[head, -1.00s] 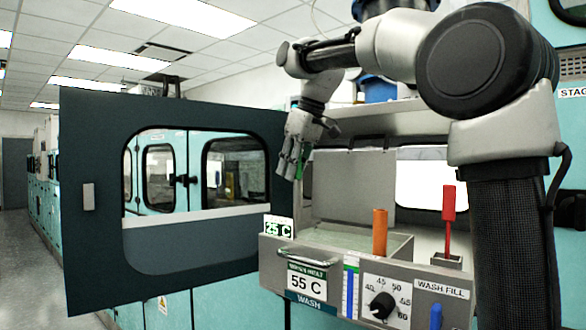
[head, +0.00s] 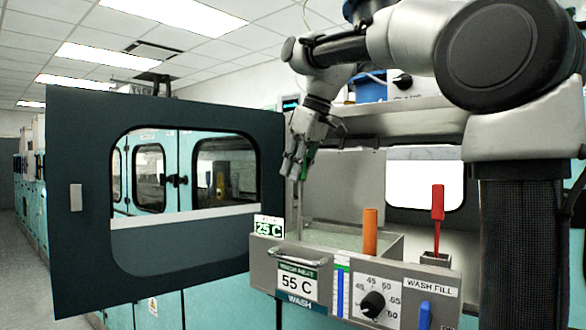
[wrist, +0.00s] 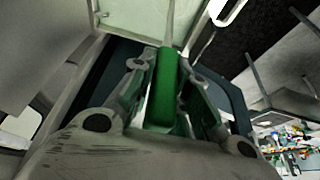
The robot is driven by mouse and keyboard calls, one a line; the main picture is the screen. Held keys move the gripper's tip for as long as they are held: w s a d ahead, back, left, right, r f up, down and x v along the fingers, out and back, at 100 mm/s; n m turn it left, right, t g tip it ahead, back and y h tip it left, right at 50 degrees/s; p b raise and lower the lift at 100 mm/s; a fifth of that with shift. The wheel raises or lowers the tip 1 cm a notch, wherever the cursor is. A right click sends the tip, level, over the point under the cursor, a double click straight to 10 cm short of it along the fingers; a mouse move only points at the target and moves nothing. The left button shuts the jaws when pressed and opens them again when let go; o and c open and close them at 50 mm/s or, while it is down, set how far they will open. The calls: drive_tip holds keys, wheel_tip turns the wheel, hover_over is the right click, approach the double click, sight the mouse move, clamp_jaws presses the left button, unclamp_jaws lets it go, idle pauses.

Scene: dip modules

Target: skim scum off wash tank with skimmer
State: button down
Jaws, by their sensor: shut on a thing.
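My gripper (head: 298,172) is shut on the green handle of the skimmer (wrist: 160,90). A bit of green also shows between the fingers in the head view. A thin rod runs down from the handle toward the left part of the wash tank (head: 397,248). The skimmer's lower end is not clear, so I cannot tell whether it touches the liquid. The tank is open at the top, with a pale greenish surface inside, partly hidden by the front panel. In the wrist view a pale surface (wrist: 135,18) shows beyond the handle. I cannot make out scum.
A dark windowed door (head: 75,150) stands open at the left. An orange handle (head: 370,232) rises at the tank front, and a red-handled tool (head: 438,203) stands in a holder at the right. The front panel carries a dial (head: 373,304) and a 55 C sign (head: 297,283).

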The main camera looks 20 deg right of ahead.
drive_tip(key=shift+r, duration=0.1)
drive_tip(key=shift+r, duration=4.05)
